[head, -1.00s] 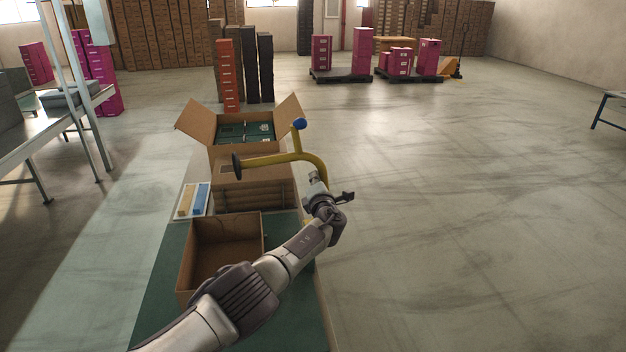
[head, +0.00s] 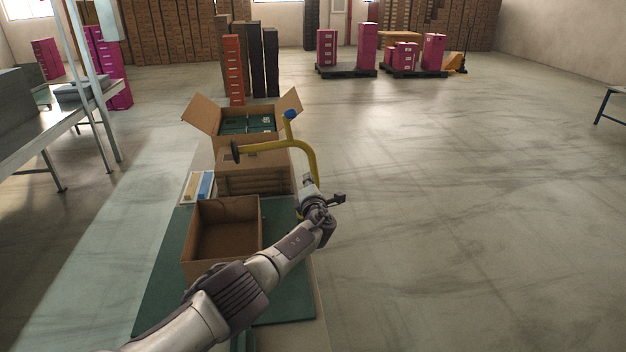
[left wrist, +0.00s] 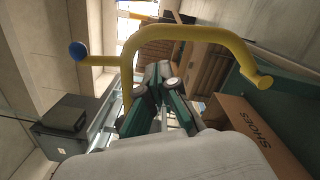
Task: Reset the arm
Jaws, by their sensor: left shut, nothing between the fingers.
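My left gripper (head: 308,182) is above the right edge of the green work surface (head: 168,282), just right of the boxes. It is shut and empty; its closed fingers show in the left wrist view (left wrist: 156,84). A bent yellow tube (head: 300,150) with a blue ball and a dark disc rises beside the gripper; the tube also crosses the left wrist view (left wrist: 190,33). I cannot tell what it is fixed to. My right gripper is not in view.
An open, empty brown box (head: 190,240) stands nearest on the green surface. A closed brown box (head: 250,180) and an open carton (head: 203,113) of green boxes stand behind it. A tray (head: 190,187) holds yellow and blue items. The floor to the right is clear.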

